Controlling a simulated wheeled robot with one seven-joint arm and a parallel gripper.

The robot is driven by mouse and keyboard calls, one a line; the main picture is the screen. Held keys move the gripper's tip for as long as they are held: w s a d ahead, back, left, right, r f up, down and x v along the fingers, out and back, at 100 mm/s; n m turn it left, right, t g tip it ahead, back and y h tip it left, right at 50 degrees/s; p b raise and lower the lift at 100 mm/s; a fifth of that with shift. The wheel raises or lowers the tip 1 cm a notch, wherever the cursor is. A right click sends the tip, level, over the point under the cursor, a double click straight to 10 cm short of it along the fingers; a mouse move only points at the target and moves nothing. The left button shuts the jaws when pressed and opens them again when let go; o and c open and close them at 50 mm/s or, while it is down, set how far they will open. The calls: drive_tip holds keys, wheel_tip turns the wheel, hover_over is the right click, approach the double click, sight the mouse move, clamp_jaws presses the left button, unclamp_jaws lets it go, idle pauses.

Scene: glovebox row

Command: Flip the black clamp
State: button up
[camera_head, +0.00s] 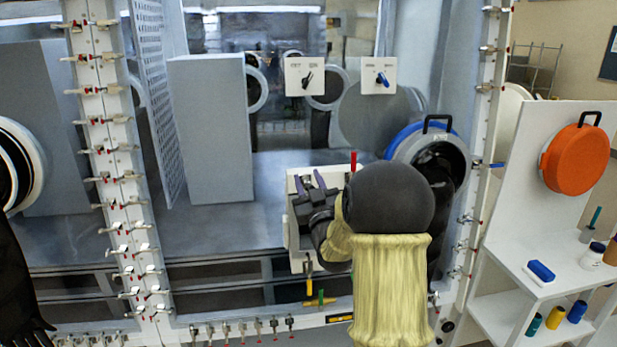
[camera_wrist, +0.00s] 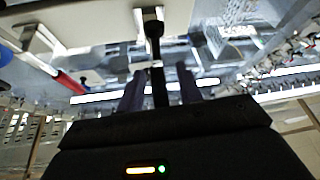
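The black clamp (camera_wrist: 154,30) shows in the wrist view as a dark lever with a rounded end, on a white mount at the top middle. Its bar runs down between the two fingers of my gripper (camera_wrist: 160,88). The fingers are apart, with a gap on each side of the bar, so my gripper is open around it without a visible grip. In the head view my gripper (camera_head: 312,184) is in front of a white panel (camera_head: 293,240) on the glovebox front. The black clamp is hidden or not distinguishable there.
A red lever (camera_head: 353,161) stands at the panel's top, with yellow (camera_head: 308,284) and green (camera_head: 320,297) levers below. Plates above carry a black switch (camera_head: 307,80) and a blue switch (camera_head: 382,78). A blue-rimmed port (camera_head: 403,135) is close right of my arm.

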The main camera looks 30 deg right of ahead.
drive_tip(key=shift+w, duration=0.1)
clamp_jaws()
drive_tip(key=shift+r, duration=0.15)
